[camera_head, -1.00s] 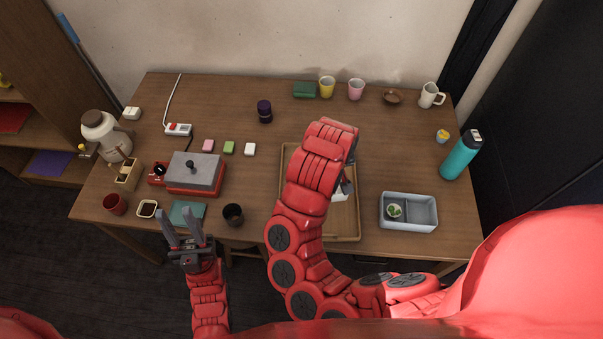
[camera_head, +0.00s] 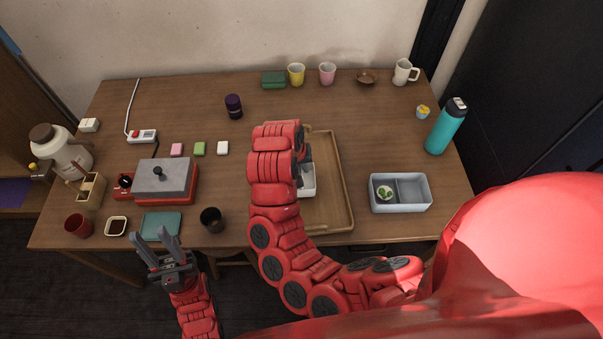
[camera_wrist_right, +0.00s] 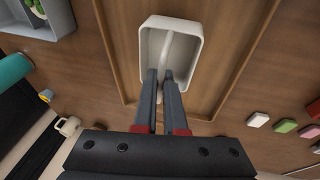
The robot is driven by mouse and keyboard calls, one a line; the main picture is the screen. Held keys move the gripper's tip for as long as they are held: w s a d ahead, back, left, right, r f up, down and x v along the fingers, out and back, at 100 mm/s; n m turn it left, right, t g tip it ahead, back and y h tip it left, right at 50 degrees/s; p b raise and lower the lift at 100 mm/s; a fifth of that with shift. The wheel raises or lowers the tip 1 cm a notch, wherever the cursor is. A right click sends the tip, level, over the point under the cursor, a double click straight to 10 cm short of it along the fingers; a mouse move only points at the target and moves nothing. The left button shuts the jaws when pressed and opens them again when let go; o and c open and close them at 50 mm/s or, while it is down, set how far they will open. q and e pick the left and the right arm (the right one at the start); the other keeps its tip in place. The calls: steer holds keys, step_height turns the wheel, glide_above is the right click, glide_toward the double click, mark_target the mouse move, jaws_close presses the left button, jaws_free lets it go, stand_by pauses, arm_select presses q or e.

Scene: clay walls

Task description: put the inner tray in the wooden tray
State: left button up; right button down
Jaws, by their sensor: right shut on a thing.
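The inner tray is a small white tray with a divider, seen in the right wrist view (camera_wrist_right: 186,50) and partly in the head view (camera_head: 308,182). My right gripper (camera_wrist_right: 166,76) is shut on its divider. The tray is over the wooden tray (camera_head: 340,190), a wide brown tray with a low rim, also in the wrist view (camera_wrist_right: 118,62). I cannot tell whether the inner tray touches its floor. In the head view my right arm hides the gripper's fingers and the wooden tray's left part. My left gripper (camera_head: 152,238) is open and empty at the table's front edge.
A blue-grey box (camera_head: 400,207) with two compartments stands right of the wooden tray, with a teal bottle (camera_head: 446,126) behind it. A dark cup (camera_head: 211,220) and a grey-red box (camera_head: 166,182) stand to the left. Mugs line the back. The table behind the wooden tray is clear.

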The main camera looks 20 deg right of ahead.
mark_target(305, 180)
step_height(305, 180, down, 3)
steer(key=shift+s+r, duration=0.15)
steer(key=shift+f, duration=0.3)
steer(key=shift+f, duration=0.15)
steer(key=c, duration=1)
jaws_free()
